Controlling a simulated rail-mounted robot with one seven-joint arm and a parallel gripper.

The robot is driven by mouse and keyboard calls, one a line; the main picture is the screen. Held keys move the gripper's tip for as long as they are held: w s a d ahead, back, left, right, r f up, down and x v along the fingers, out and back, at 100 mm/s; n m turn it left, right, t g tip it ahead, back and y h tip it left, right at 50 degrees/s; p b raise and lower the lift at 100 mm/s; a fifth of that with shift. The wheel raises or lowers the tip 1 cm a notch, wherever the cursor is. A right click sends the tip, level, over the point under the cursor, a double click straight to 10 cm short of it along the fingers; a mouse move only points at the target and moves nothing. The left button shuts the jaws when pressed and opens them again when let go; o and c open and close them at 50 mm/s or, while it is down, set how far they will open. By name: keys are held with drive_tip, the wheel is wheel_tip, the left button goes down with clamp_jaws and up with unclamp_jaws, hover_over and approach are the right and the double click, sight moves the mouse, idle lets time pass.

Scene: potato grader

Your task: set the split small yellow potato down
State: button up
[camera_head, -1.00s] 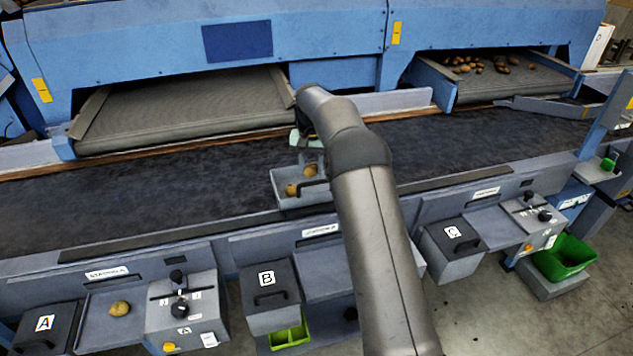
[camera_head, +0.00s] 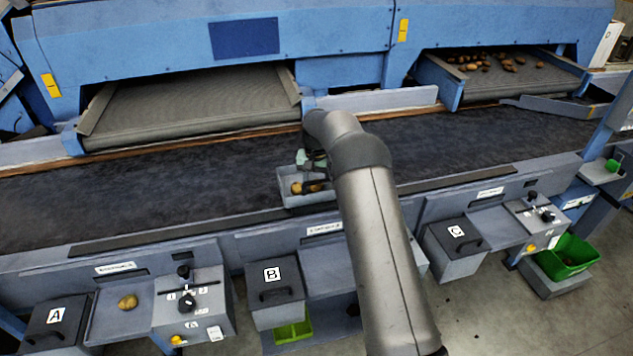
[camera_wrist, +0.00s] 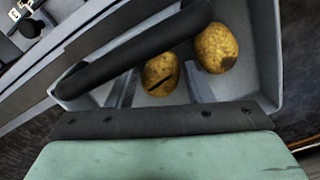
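The split small yellow potato (camera_wrist: 161,76) has a dark slit across it and sits in the grey tray (camera_wrist: 269,92) in the wrist view. My gripper (camera_wrist: 160,72) has one finger on each side of it, with a narrow gap showing, so the fingers look open around it. In the head view my gripper (camera_head: 314,174) is low over the tray (camera_head: 309,201), partly hidden by my arm. A second yellow potato (camera_wrist: 216,48) with a dark spot lies in the tray, to the right of the split one.
The tray's dark handle bar (camera_wrist: 140,45) crosses just above the potatoes in the wrist view. The tray stands at the near edge of the dark belt (camera_head: 120,190). Another potato (camera_head: 128,302) lies by bin A (camera_head: 54,325). Bins B (camera_head: 273,282) and C (camera_head: 455,240) are lidded.

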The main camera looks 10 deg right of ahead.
drive_tip(key=shift+r, duration=0.15)
wheel_tip(320, 180, up, 12)
drive_tip(key=b, duration=0.3)
drive_tip(key=s+r+n, duration=0.1)
drive_tip(key=s+r, duration=0.6)
drive_tip(key=s, duration=0.3)
drive_tip(key=s+f+n, duration=0.1)
drive_tip(key=s+f, duration=0.2)
drive_tip(key=s, duration=1.5)
drive_tip(key=s+f+n+t, duration=0.1)
drive_tip(key=s+f, duration=0.2)
drive_tip(key=s, duration=1.5)
drive_tip(key=shift+s+d+f+n, duration=0.15)
drive_tip(key=shift+d+f+n, duration=0.1)
drive_tip(key=shift+d+n, duration=0.1)
